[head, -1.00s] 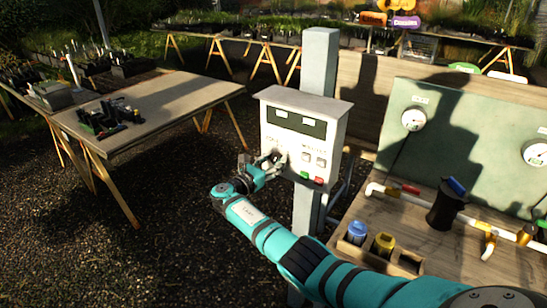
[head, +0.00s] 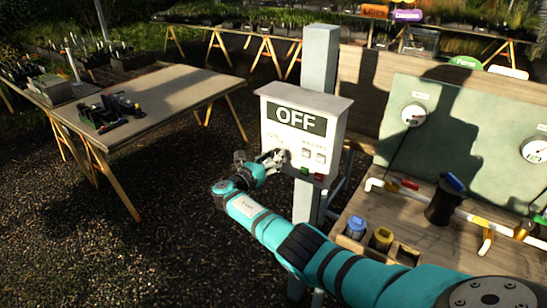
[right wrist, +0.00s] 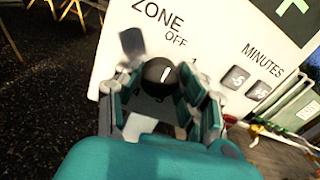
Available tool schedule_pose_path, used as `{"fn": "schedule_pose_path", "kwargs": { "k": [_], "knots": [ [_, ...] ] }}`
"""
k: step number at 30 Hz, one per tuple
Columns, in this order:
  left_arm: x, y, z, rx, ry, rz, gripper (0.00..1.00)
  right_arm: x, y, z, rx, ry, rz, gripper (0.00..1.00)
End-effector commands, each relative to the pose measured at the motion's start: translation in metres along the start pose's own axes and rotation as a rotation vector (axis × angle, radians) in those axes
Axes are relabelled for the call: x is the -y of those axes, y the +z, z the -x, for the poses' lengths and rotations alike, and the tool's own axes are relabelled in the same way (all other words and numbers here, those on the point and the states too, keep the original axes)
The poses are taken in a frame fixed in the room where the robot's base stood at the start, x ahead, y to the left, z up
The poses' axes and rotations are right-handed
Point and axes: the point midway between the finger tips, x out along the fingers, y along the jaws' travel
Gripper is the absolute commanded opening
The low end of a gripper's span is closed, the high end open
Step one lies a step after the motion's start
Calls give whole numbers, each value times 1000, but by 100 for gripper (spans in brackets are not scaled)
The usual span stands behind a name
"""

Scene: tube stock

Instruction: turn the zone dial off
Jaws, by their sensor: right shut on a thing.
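The zone dial (right wrist: 158,73) is a round black knob with a white pointer mark, on the white control box (head: 334,112). In the right wrist view it sits between the fingers of my right gripper (right wrist: 160,92), which is shut on it. The mark stands nearly upright, toward the word OFF. The box's screen (head: 297,121) reads OFF in large letters. In the head view my right gripper (head: 268,158) is at the lower left of the box face and hides the dial. My left gripper is not in view.
The box is on a grey post (head: 318,62). Minutes buttons (head: 313,157) and a red and a green button are beside the dial.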

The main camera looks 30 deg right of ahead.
Motion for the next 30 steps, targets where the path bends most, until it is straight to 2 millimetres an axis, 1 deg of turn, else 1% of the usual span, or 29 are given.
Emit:
{"fn": "schedule_pose_path", "kwargs": {
  "k": [2,3,7,8,15,17,19,23,30],
  "knots": [
    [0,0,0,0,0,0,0,0,-1,0,-1,0,2,7],
    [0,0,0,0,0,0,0,0,-1,0,-1,0,2,44],
    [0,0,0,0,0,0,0,0,-1,0,-1,0,2,61],
    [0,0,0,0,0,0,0,0,-1,0,-1,0,1,63],
    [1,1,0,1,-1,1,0,0,-1,0,-1,0,0,63],
    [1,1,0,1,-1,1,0,0,-1,3,-1,1,0,63],
    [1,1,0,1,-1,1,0,-1,-1,10,-1,3,0,63],
    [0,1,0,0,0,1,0,-1,-2,32,-2,4,-1,63],
    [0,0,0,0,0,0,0,-1,-2,84,-3,3,0,63]
  ]
}}
